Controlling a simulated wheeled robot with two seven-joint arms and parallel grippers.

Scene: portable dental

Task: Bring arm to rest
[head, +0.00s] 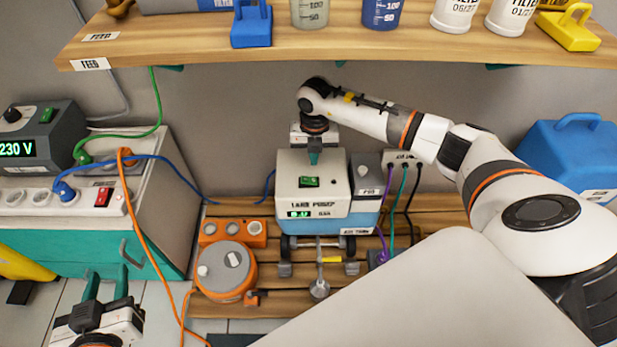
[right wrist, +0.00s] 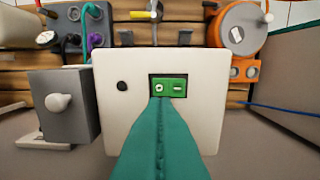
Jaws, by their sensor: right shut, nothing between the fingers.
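My right arm (head: 470,165) reaches in from the right in the head view. My right gripper (head: 314,157) points down over the top of the white pump box (head: 300,170), close to its green switch (head: 309,182). In the right wrist view the teal fingers (right wrist: 160,105) are shut with nothing between them. Their tips are at the lower edge of the green switch (right wrist: 168,87); I cannot tell whether they touch it. My left gripper (head: 106,284) is at the lower left of the head view, its two teal fingers apart and empty.
A grey box with a knob (head: 366,178) stands right of the pump. An orange round unit (head: 226,270) sits left of it. Cables hang beside the power strip (head: 65,197).

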